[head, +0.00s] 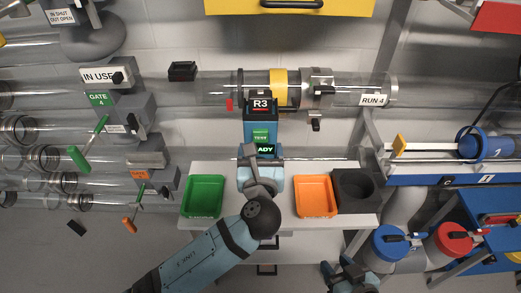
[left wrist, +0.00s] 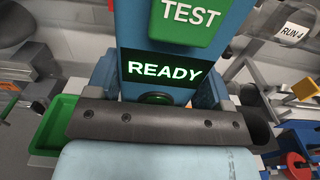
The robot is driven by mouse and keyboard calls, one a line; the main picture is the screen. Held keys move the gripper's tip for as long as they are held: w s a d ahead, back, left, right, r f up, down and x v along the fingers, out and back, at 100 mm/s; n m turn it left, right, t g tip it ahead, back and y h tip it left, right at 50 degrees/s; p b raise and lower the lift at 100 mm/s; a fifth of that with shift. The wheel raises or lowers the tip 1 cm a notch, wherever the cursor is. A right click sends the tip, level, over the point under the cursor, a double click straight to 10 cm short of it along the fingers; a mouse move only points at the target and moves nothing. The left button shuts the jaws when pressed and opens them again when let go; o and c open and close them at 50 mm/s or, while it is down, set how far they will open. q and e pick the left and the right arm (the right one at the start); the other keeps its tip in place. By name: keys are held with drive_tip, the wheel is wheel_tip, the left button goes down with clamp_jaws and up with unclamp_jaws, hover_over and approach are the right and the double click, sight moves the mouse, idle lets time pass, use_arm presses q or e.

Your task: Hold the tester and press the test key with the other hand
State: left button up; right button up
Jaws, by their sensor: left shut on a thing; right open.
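The tester (head: 248,118) is a blue and dark upright device in the middle of the head view, with an R3 label at its top end. Its green TEST key (head: 260,134) sits above a dark display (head: 264,149) that reads READY. In the left wrist view the key (left wrist: 186,20) and the READY display (left wrist: 163,70) are close and clear. My left gripper (head: 260,168) is shut on the lower part of the tester, below the display. My right gripper (head: 350,276) is open and empty at the bottom edge, apart from the tester and lower right of it.
A white table (head: 232,218) carries a green tray (head: 203,212), an orange tray (head: 313,212) and a dark block with a round hole (head: 374,204). A clear tube (head: 215,91) marked RUN 4 runs behind the tester. Gate levers (head: 78,158) stand at left.

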use_arm(q)
drive_tip(key=shift+f+b, duration=0.35)
drive_tip(key=shift+f, duration=0.6)
use_arm(e)
drive_tip(key=shift+r, duration=0.15)
use_arm(q)
drive_tip(key=shift+f+b, duration=0.65)
drive_tip(key=shift+f, duration=1.05)
use_arm(e)
drive_tip(key=shift+a+f, duration=0.15)
drive_tip(key=shift+f, duration=0.1)
use_arm(q)
drive_tip(key=shift+f+b, duration=0.3)
drive_tip(key=shift+f, duration=0.45)
use_arm(e)
drive_tip(key=shift+w+r, duration=0.1)
drive_tip(key=shift+r, duration=0.05)
use_arm(q)
drive_tip(key=shift+f, duration=0.2)
